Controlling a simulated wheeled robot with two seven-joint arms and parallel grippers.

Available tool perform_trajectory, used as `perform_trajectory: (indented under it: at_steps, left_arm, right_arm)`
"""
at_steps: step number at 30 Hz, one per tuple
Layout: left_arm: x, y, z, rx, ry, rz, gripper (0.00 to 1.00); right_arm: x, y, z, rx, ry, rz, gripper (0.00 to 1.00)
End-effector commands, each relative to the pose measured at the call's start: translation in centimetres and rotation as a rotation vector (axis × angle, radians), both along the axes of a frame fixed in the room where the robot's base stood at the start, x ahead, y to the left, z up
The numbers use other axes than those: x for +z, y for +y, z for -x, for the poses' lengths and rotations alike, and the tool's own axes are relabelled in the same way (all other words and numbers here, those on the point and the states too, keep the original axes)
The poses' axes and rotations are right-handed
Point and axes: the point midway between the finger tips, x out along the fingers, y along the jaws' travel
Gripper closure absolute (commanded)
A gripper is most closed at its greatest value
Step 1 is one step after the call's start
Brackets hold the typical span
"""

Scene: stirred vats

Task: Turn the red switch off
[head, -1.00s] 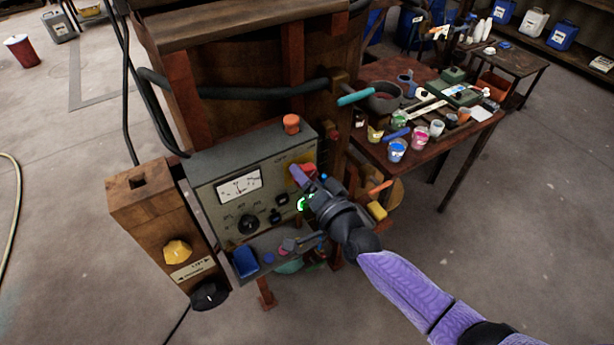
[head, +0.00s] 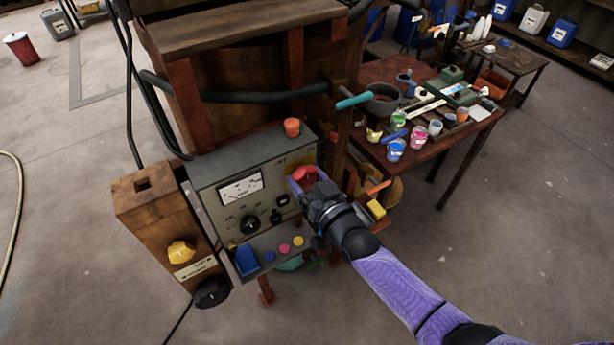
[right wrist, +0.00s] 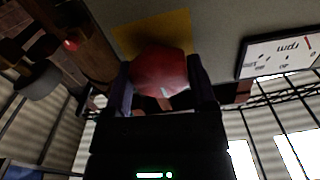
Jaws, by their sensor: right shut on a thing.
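The red switch (head: 304,174) is a rounded red knob on a yellow plate at the right side of the grey control panel (head: 215,190). My right gripper (head: 306,182) is at the panel, its purple fingers on either side of the knob. In the right wrist view the red switch (right wrist: 160,72) sits between the two fingers (right wrist: 161,88), and the jaws are shut on it. A pale mark shows on the knob's lower edge. The yellow plate (right wrist: 150,32) shows behind it. My left gripper is not in view.
The panel also bears an rpm meter (head: 241,186), a black dial (head: 250,224) and an orange cap (head: 292,127) on top. A ledge below holds a blue block (head: 246,261) and coloured buttons. A wooden box with a yellow knob (head: 180,251) stands left. A cluttered table (head: 470,135) is at right.

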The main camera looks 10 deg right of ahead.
Motion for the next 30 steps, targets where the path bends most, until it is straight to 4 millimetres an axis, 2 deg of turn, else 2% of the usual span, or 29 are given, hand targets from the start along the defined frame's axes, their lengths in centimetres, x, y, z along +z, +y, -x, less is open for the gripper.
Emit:
perform_trajectory:
  at_steps: [18,30]
  left_arm:
    - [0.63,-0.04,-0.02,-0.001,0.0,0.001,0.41]
    - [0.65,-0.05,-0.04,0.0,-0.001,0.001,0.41]
  right_arm:
    - [-0.04,-0.01,0.02,0.0,-0.186,0.514,0.86]
    - [-0.07,-0.04,0.02,0.001,-0.251,0.697,0.86]
